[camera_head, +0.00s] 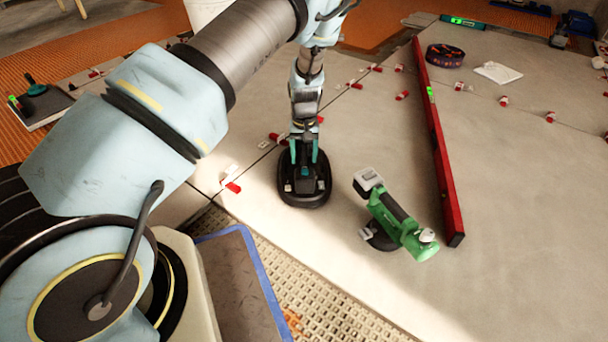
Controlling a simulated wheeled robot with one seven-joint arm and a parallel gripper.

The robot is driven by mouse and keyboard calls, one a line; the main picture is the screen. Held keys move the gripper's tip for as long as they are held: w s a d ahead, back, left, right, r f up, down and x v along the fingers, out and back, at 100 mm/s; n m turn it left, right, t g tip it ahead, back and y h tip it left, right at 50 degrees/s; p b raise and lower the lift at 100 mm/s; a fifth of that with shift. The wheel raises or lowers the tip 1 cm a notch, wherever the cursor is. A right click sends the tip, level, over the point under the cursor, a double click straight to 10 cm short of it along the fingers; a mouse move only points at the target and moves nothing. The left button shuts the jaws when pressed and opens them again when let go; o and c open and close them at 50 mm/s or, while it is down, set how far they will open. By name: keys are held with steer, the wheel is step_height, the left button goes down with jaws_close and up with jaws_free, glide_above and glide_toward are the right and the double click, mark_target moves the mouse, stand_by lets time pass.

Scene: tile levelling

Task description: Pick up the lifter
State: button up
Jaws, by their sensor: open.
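What looks like the lifter, a black oval-based device (305,192), lies flat on the pale tiles near the middle of the view. My gripper (304,158) points straight down over it. Its teal fingers are open and spread on either side of the device's upper part. I cannot tell whether they touch it. The gripper hides part of the lifter's top and back.
A green power tool (396,226) with a white end lies to the right of the lifter. A long red level (436,150) lies beyond it. Red and white clips (232,187) dot the tile joints. A blue-edged mat (236,280) is in front.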

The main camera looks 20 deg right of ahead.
steer(key=shift+f, duration=0.2)
stand_by(0.6)
jaws_close()
stand_by(0.4)
